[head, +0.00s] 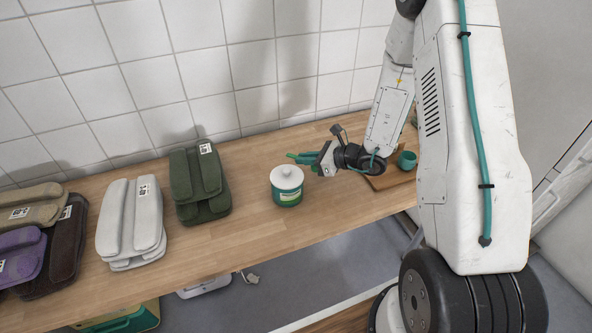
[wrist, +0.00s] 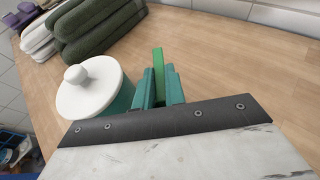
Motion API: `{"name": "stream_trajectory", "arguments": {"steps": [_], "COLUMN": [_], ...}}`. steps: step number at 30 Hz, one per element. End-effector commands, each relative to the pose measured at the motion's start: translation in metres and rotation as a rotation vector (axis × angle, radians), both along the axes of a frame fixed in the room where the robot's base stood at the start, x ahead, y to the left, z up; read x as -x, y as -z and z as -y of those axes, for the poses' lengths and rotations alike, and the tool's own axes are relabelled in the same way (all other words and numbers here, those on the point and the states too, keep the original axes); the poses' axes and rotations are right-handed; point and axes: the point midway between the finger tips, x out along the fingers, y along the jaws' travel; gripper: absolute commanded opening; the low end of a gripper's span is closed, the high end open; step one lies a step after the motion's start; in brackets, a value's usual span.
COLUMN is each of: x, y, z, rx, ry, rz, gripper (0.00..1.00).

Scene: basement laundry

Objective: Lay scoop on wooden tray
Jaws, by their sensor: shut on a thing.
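My gripper (head: 312,160) is shut on the green scoop (head: 297,156) and holds it above the counter, behind and to the right of the white-lidded jar. In the wrist view the scoop (wrist: 158,62) shows as a narrow bright green strip between the teal fingers of my gripper (wrist: 160,88). The rest of the scoop is hidden. The wooden tray (head: 388,180) lies on the counter to the right, behind my arm and partly covered by it. The tray is not visible in the wrist view.
A green jar with a white lid (head: 287,186) stands close to my gripper; its lid (wrist: 90,88) shows in the wrist view. A teal cup (head: 407,160) is at the tray. Folded towels (head: 200,185) fill the counter's left side. A tiled wall stands behind.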

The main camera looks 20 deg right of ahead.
Motion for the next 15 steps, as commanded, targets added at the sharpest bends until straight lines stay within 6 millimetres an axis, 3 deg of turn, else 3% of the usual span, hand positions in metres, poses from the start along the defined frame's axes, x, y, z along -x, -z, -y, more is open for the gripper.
{"name": "stream_trajectory", "arguments": {"steps": [9, 15], "x": [0.0, 0.0], "y": [0.04, 0.047], "z": [0.001, 0.001], "rx": [-0.002, 0.001], "ry": [0.002, 0.002], "rz": [-0.002, 0.001], "gripper": [0.0, 0.0]}}
